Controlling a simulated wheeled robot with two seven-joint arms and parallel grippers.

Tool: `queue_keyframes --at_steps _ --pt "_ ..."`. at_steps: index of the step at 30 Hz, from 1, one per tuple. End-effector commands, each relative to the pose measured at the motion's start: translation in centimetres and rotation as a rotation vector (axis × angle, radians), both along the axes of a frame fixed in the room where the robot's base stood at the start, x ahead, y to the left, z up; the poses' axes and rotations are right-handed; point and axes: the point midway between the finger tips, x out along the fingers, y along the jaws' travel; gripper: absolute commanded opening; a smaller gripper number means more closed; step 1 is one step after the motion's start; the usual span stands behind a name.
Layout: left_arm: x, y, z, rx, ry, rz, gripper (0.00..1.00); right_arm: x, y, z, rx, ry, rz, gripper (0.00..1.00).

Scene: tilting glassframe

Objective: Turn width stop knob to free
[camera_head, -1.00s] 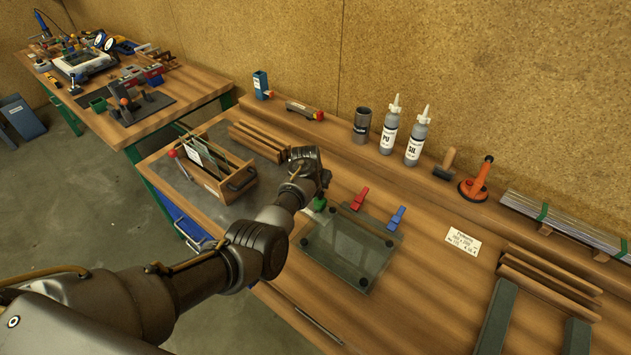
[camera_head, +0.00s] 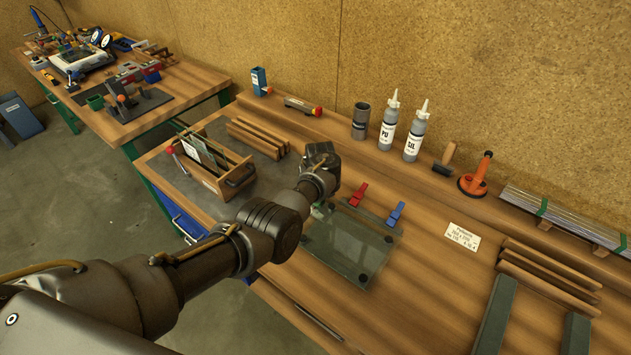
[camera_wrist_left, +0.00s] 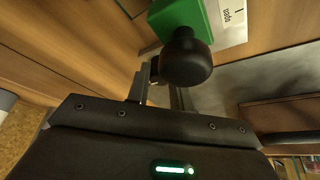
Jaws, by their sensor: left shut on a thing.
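A green block (camera_wrist_left: 182,20) with a round black knob (camera_wrist_left: 186,62) shows at the top of the left wrist view, beside a white label (camera_wrist_left: 232,20) whose print is upside down. My left gripper (camera_wrist_left: 160,88) points at the knob and is shut on it; the contact is partly hidden behind the knob. In the head view the left gripper (camera_head: 322,205) reaches down at the far left corner of a glass pane (camera_head: 345,250), and my wrist mostly hides the green block. My right gripper is not in view.
A red clamp (camera_head: 358,195) and a blue clamp (camera_head: 395,214) stand at the pane's far edge. A wooden rack (camera_head: 240,180) stands left of my wrist. Bottles (camera_head: 416,135) and an orange suction lifter (camera_head: 476,176) line the back.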

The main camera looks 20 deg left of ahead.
Motion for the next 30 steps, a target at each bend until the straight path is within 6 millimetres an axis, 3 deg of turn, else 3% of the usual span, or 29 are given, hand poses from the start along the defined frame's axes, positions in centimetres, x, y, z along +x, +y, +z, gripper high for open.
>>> queue_keyframes --at_steps 10,11,16,25,30 --pt "-0.1 0.0 -0.1 -0.001 0.003 0.003 0.00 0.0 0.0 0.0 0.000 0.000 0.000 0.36" --pt "-0.1 0.0 -0.1 -0.001 0.003 0.003 0.24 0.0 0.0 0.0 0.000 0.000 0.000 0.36" --pt "-0.1 0.0 -0.1 -0.001 0.002 0.002 0.44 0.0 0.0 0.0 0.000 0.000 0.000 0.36" --pt "-0.1 0.0 0.2 -0.001 0.000 0.002 0.44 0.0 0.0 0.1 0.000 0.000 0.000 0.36" --pt "-0.6 -0.3 1.9 0.001 -0.001 0.002 0.44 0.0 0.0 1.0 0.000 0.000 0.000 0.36"
